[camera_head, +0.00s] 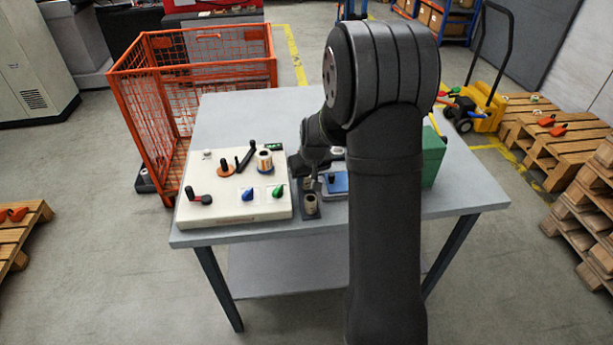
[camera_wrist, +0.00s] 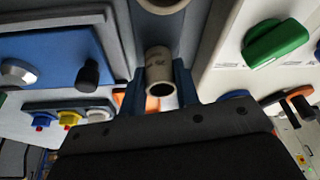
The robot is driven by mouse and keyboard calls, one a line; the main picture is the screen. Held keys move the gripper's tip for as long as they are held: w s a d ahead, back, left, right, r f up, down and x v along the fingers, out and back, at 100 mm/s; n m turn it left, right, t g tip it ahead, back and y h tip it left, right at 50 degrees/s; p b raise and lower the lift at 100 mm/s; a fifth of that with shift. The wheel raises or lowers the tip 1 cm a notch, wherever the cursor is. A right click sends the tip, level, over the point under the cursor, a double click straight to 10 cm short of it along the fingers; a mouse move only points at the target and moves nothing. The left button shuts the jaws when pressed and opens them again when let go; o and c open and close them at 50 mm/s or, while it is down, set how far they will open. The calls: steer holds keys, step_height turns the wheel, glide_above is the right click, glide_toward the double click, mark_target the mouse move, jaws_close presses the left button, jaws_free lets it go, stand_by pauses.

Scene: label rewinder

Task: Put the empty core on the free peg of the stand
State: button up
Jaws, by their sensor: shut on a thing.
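My gripper (camera_wrist: 158,92) is shut on the empty core (camera_wrist: 159,72), a short tan cardboard tube with faint print. Its open end faces the wrist camera. The dark grey stand (camera_head: 312,213) lies on the table beside the white panel; it also shows in the wrist view (camera_wrist: 178,38). Another tan core (camera_head: 311,200) sits at its front end, and part of it shows at the wrist view's top edge (camera_wrist: 163,4). The held core appears over the stand, behind that core. The free peg is not visible, and I cannot tell whether the held core touches it.
A blue-topped unit (camera_head: 336,184) is close on the right, with a green box (camera_head: 433,158) beyond. An orange mesh cage (camera_head: 140,110) stands behind the table's left side.

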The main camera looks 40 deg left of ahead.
steer(key=o, duration=0.8)
steer(key=shift+d, duration=0.1)
steer(key=shift+s+d, duration=0.6)
steer(key=shift+d, duration=0.4)
steer(key=shift+s+d, duration=0.6)
steer(key=shift+d, duration=0.4)
steer(key=shift+s+d, duration=0.6)
steer(key=shift+d, duration=0.4)
steer(key=shift+w+a+f, duration=0.1)
steer(key=shift+w+a, duration=0.5)
steer(key=shift+a, duration=0.45)
steer(key=shift+w+a+r, duration=0.1)
steer(key=shift+w+a, duration=0.5)
steer(key=shift+a, duration=0.4)
steer(key=shift+w+a+f, duration=0.1)
steer(key=shift+w+a, duration=0.5)
steer(key=shift+a, duration=0.45)
